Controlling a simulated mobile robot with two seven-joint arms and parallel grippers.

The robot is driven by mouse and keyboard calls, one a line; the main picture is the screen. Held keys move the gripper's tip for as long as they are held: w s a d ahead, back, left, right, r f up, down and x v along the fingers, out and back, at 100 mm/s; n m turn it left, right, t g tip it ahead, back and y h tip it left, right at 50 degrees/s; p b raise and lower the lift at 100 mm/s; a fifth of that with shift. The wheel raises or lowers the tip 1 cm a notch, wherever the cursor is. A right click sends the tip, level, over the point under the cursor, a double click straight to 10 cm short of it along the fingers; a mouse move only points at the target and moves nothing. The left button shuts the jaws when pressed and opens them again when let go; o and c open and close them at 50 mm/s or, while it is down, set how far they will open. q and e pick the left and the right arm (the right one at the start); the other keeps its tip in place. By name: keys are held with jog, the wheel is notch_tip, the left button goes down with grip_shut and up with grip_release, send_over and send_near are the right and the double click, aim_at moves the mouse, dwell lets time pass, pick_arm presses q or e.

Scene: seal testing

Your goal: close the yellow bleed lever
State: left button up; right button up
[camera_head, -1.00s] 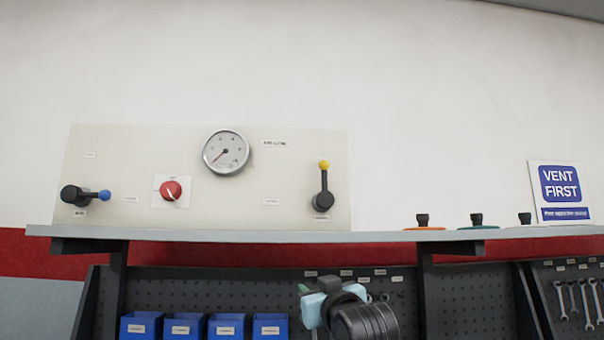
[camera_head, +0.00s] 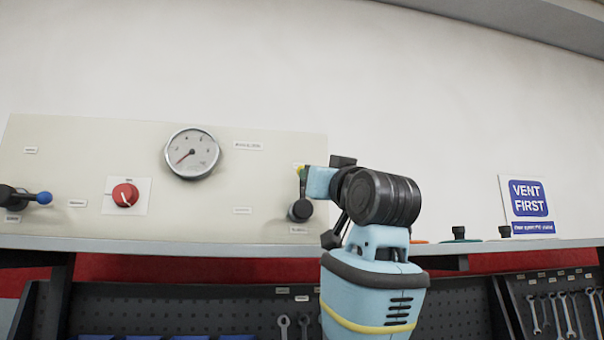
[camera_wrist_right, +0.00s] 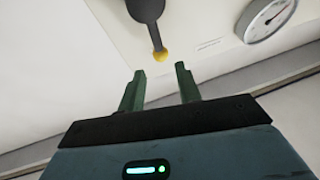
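The yellow bleed lever has a dark arm with a yellow knob (camera_head: 301,169) at its top and a dark round pivot (camera_head: 300,211) on the cream panel. It stands roughly upright. My right gripper (camera_wrist_right: 160,72) is open, its two green fingers apart and empty. In the right wrist view the yellow knob (camera_wrist_right: 160,56) lies just beyond the fingertips, in line with the gap. In the head view the light blue gripper body is immediately right of the lever and partly covers it; the fingers are hard to make out there. My left gripper is not in view.
The cream panel (camera_head: 90,150) also carries a round gauge (camera_head: 192,153), a red knob (camera_head: 125,195) and a blue-tipped lever (camera_head: 43,198) at left. A shelf edge (camera_head: 150,244) runs below. A "VENT FIRST" sign (camera_head: 528,205) stands at right. The wall above is clear.

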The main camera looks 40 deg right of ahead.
jog(key=x, duration=0.6)
jog(key=shift+w+d+f, duration=0.1)
jog(key=shift+w, duration=0.3)
jog(key=shift+w+d, duration=0.15)
jog(key=shift+w, duration=0.45)
grip_shut()
